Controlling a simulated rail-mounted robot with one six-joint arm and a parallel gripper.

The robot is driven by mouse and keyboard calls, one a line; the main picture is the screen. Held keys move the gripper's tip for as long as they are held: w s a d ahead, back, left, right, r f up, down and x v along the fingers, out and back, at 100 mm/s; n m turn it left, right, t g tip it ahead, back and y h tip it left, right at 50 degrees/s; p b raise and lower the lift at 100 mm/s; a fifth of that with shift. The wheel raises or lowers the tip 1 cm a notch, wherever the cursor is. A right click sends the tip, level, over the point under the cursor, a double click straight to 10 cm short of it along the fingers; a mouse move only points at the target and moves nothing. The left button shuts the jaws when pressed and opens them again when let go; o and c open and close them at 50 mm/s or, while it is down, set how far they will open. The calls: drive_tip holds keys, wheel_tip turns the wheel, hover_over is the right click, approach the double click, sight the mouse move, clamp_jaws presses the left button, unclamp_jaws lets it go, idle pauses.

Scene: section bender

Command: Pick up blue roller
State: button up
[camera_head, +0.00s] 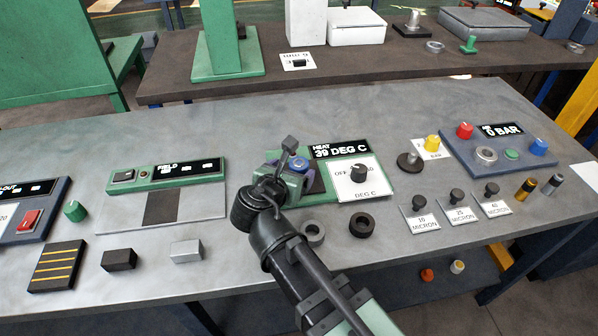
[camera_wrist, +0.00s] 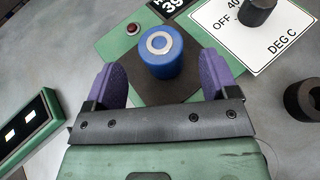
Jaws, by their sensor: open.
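The blue roller (camera_wrist: 163,63), with a pale ring on its top, stands upright on the dark pad (camera_wrist: 150,88) of the green heat panel. In the head view the blue roller (camera_head: 299,163) is partly hidden by my gripper (camera_head: 291,183). In the wrist view my gripper (camera_wrist: 161,75) is open, with one purple finger to the left of the roller and one to the right. Gaps show between the roller and both fingers. Whether the fingertips are level with the roller or above it, I cannot tell.
The heat dial (camera_head: 358,173) stands on a white plate right of the roller. A dark ring (camera_head: 362,225) and a grey ring (camera_head: 312,234) lie in front. The field panel (camera_head: 180,174) is to the left. Open bench top lies behind the heat panel.

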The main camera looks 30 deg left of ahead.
sight(296, 169)
drive_tip(key=b+x, duration=0.1)
drive_tip(key=x, duration=0.3)
drive_tip(key=shift+w+f, duration=0.2)
drive_tip(key=shift+w, duration=0.1)
drive_tip(key=shift+r, duration=0.1)
drive_tip(key=c, duration=1.3)
drive_tip(key=shift+r, duration=0.15)
wheel_tip(296, 169, up, 20)
drive_tip(key=p, duration=2)
